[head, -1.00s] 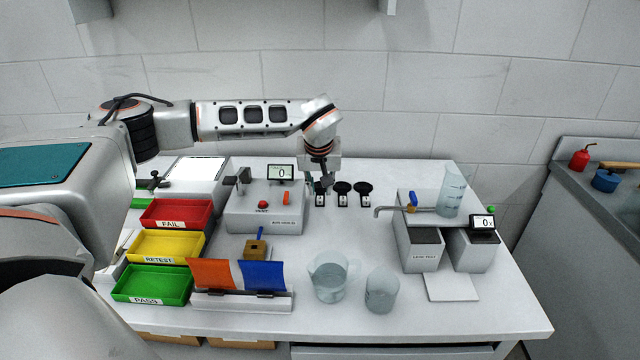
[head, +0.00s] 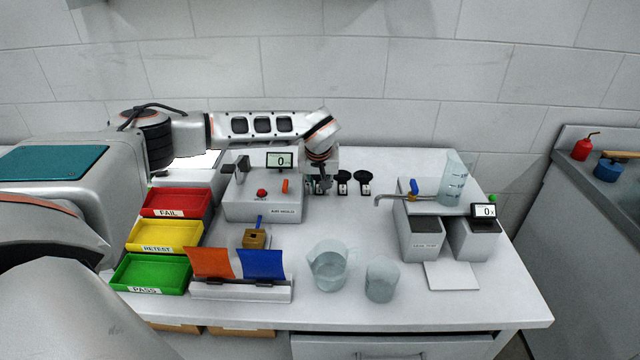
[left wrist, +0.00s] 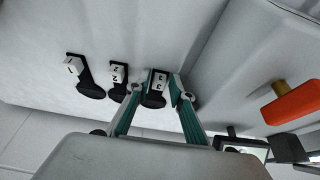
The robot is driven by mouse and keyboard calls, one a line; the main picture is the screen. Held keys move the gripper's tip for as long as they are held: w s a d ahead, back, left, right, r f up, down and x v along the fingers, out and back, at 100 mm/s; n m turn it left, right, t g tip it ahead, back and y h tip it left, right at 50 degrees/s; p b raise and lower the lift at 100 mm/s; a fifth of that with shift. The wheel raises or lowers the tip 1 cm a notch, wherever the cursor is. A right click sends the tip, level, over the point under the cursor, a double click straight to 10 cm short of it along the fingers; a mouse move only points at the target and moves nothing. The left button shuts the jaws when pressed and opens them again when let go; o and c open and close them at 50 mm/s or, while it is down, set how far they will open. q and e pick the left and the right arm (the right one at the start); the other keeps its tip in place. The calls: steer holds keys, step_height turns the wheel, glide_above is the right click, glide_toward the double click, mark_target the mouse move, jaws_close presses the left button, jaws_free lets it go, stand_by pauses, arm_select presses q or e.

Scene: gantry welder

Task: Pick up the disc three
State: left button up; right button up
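Disc three (left wrist: 155,97) is dark, with a white tag marked 3, on the table by the grey box. In the head view my left gripper mostly covers it. My left gripper (left wrist: 159,93) points down with its teal fingers apart, one on each side of disc three. I cannot tell whether either finger touches it. The left gripper also shows in the head view (head: 319,184). Disc two (left wrist: 119,92) and disc one (left wrist: 90,90) stand in a row beside it, each with a white numbered tag. My right gripper is not in view.
The grey box (head: 262,207) with a display and orange lever (left wrist: 290,102) stands close beside the gripper. A leak-test rig (head: 423,238) is to the right. Colored trays (head: 165,237), a flag stand (head: 240,290) and beakers (head: 330,268) are nearer the front.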

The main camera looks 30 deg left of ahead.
arm_select(q)
jaws_close()
steer(key=shift+r, duration=0.2)
steer(key=shift+r, duration=0.65)
step_height(320, 180, up, 18)
steer(key=p, duration=0.1)
steer(key=shift+r+p, duration=0.2)
steer(key=shift+p, duration=0.1)
